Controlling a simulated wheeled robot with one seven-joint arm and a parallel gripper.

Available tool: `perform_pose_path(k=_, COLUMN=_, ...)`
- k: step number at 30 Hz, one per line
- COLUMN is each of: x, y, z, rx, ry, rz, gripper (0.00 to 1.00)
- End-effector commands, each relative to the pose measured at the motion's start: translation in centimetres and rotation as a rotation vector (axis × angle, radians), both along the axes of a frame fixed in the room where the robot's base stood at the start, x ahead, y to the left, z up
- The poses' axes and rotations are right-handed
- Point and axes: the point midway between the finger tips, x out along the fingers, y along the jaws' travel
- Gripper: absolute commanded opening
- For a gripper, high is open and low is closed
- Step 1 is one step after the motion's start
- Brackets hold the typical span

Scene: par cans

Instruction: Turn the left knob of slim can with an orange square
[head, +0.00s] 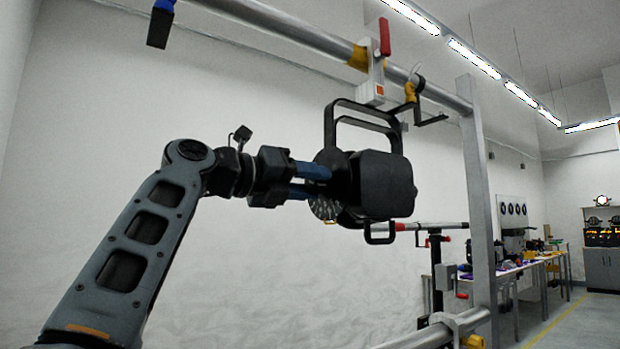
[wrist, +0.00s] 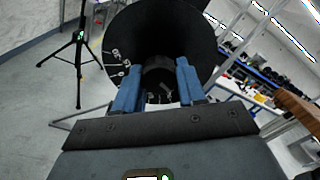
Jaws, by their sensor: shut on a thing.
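A black can (head: 388,185) hangs in its black yoke (head: 331,125) from the overhead pipe in the head view. A small orange square (head: 379,89) shows on the white clamp block above it. My gripper (head: 322,181) reaches from the left, its blue fingers at the can's left side. In the wrist view, my gripper (wrist: 158,78) has its fingertips on either side of a dark round knob (wrist: 158,68) and is shut on it. A wide dark disc (wrist: 135,32) lies behind the knob. In the head view, the knob is hidden by the fingers and can.
The overhead pipe (head: 285,36) carries a red-handled clamp (head: 384,38) and yellow fittings. A grey upright post (head: 478,190) stands right of the can. A black tripod (wrist: 78,48) stands left in the wrist view. Workbenches (head: 540,262) are far right.

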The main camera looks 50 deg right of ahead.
Motion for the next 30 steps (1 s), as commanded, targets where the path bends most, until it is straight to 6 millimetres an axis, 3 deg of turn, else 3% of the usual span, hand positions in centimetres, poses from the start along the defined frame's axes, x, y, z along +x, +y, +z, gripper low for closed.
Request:
perform_pose_path(k=18, x=-0.09, y=0.07, z=0.09, rx=0.178, ry=0.554, rz=0.005, gripper=0.10)
perform_pose_path(k=30, x=-0.11, y=0.08, z=0.05, rx=0.253, ry=0.802, rz=0.008, gripper=0.10)
